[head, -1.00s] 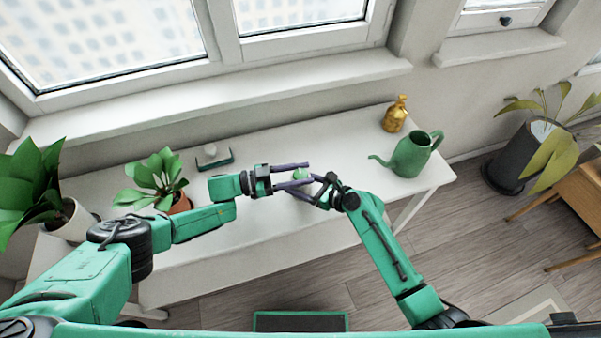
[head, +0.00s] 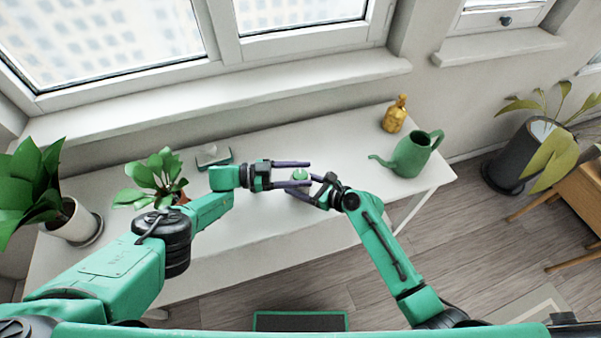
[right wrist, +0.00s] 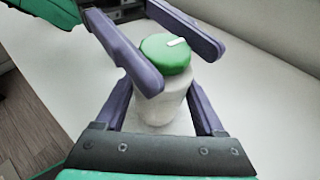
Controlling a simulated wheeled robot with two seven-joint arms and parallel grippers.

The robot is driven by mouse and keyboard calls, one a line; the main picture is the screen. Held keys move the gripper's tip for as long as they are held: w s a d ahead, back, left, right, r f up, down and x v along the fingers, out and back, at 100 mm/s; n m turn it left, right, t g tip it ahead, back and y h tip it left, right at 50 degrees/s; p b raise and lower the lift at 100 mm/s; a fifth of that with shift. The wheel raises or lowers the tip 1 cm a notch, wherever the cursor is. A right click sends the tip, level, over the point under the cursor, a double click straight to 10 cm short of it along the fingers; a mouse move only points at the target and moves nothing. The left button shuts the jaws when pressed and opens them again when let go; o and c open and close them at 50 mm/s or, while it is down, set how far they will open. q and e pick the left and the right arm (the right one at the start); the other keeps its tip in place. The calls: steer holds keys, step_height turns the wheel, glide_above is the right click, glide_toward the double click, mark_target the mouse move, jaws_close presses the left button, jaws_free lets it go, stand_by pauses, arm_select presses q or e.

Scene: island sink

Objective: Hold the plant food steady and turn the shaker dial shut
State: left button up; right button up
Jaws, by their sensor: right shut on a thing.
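The plant food is a whitish shaker (right wrist: 160,105) with a green dial (right wrist: 165,55) on top. A small white mark on the dial points to the right in the right wrist view. My right gripper (head: 322,190) is shut on the shaker's body, one finger on each side, and the shaker stands upright. My left gripper (head: 311,172) is open at dial height. Its two purple fingers lie on either side of the dial, which also shows in the head view (head: 300,174). I cannot tell whether either finger touches the dial. The shaker's lower part is mostly hidden in the head view.
The white table (head: 255,225) holds a green watering can (head: 412,155) and a gold bottle (head: 395,113) at right. A small potted plant (head: 155,175), a larger one (head: 70,222) and a small tray with a pale item (head: 214,157) are at left. Table between is mostly clear.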

mark_target(301, 174)
arm_select(q)
steer(key=shift+o, duration=0.7)
steer(key=shift+s+r, duration=0.1)
steer(key=shift+r, duration=0.05)
step_height(301, 174, up, 10)
steer(key=shift+f, duration=0.1)
